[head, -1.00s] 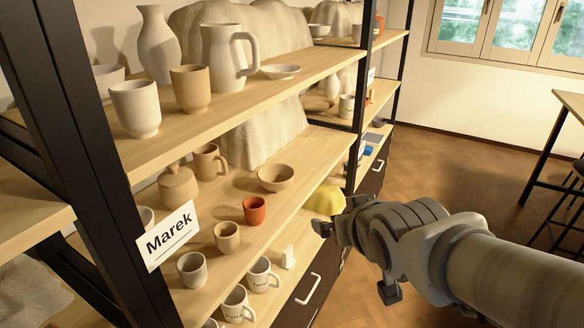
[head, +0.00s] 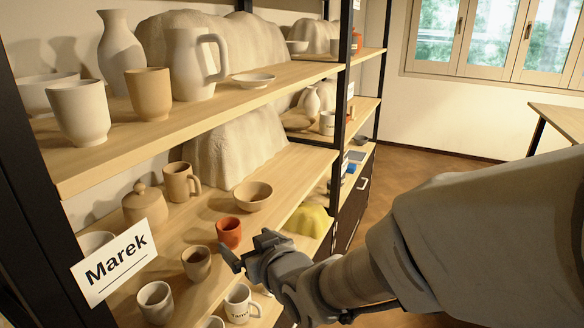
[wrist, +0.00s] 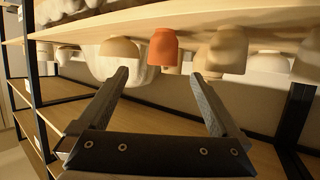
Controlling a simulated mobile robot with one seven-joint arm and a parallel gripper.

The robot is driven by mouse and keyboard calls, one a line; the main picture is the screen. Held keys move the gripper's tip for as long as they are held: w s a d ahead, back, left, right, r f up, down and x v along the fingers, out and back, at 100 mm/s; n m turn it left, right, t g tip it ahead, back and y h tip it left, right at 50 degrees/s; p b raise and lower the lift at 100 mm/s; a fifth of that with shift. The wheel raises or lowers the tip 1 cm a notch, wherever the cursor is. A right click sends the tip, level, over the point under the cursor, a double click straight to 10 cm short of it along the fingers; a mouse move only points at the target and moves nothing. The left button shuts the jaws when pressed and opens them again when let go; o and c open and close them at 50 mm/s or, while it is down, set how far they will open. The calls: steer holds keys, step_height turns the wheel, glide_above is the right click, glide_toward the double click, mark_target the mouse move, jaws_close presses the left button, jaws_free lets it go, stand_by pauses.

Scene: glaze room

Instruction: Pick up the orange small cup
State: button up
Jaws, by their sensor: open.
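The small orange cup (head: 229,232) stands upright on the middle shelf board (head: 180,221), near its front edge in the head view. My gripper (head: 249,249) is just in front and to the right of it, with its jaws open and empty. In the wrist view, where the cups appear upside down, the orange cup (wrist: 163,48) shows beyond and between the two spread fingertips (wrist: 160,75). The fingers appear apart from the cup.
A small tan cup (head: 196,263) stands left of the orange cup, with a bowl (head: 253,197) behind it and a yellow lump (head: 309,221) to the right. The upper shelf (head: 215,105) overhangs. Mugs (head: 240,305) stand on the board below. A "Marek" label (head: 117,262) hangs at left.

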mark_target(235, 234)
steer(key=b+x, duration=0.1)
steer(key=x, duration=0.7)
steer(key=shift+w+a+f, duration=0.15)
steer(key=shift+w+f, duration=0.05)
steer(key=shift+w, duration=0.05)
steer(key=shift+s+f+b+x, duration=0.1)
steer(key=shift+b+x, duration=0.3)
steer(key=shift+x, duration=0.9)
steer(key=shift+s+f+b+x, duration=0.1)
steer(key=shift+b+x, duration=0.25)
steer(key=shift+x, duration=1)
steer(key=shift+a, duration=0.15)
steer(key=shift+s, duration=0.1)
steer(key=c, duration=1.4)
jaws_close()
steer(key=shift+r, duration=0.1)
